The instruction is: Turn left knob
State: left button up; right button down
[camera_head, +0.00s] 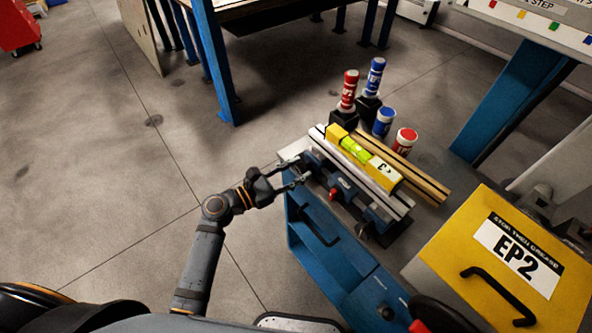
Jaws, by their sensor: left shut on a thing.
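My left gripper (297,178) reaches in from the left, with its fingers at the left end of a blue and grey clamp fixture (345,185) on the blue bench. It is shut on the left knob, which is small and mostly hidden between the fingers. A red knob (333,194) shows on the fixture's near side, just right of the fingers and apart from them. A darker knob (363,230) sits farther right on the fixture. My right gripper is not in view.
A yellow level (362,160) lies on rails across the fixture. Red (348,90) and blue (374,77) bottles stand behind it. A yellow EP2 box (455,240) stands at right. The blue bench (322,262) has a dark handle. The floor at left is clear.

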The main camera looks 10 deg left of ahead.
pick_arm(q)
jog(key=m, duration=0.4)
jog(key=o, duration=1.2)
jog(key=shift+c, duration=0.2)
